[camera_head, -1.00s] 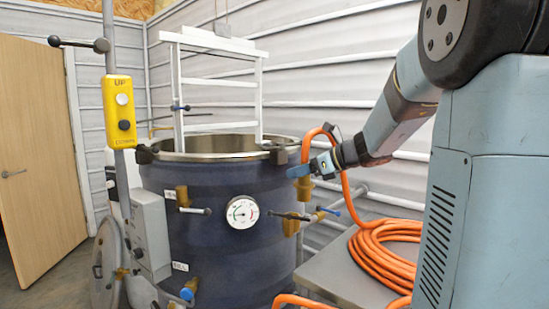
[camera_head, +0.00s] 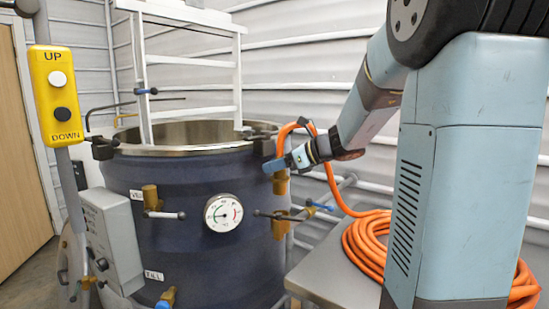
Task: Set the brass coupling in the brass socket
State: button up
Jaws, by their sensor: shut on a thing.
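My gripper (camera_head: 276,165) is at the right side of the dark blue vessel, near its rim. Its blue fingers are shut on the brass coupling (camera_head: 281,184) at the end of the orange hose (camera_head: 284,140). The coupling hangs upright just below the fingers. A brass socket (camera_head: 280,228), on a fitting with a lever on the vessel's side, lies directly below the coupling. I cannot tell from this angle whether the two touch or how well they line up in depth.
The vessel (camera_head: 225,255) carries a dial gauge (camera_head: 223,213), another brass fitting (camera_head: 150,198) and lever handles. A coil of orange hose (camera_head: 366,242) lies on a grey table (camera_head: 335,275) at right. A yellow UP/DOWN control box (camera_head: 56,95) stands at left.

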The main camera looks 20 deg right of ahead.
aim_at(277, 191)
jog(key=shift+s+d+f, duration=0.1)
jog(key=shift+s+f, duration=0.05)
jog(key=shift+f, duration=2.5)
jog(key=shift+f, duration=0.15)
jog(key=shift+f, duration=1.15)
jog(key=shift+f, duration=0.15)
jog(key=shift+f, duration=1)
jog(key=o, duration=1.2)
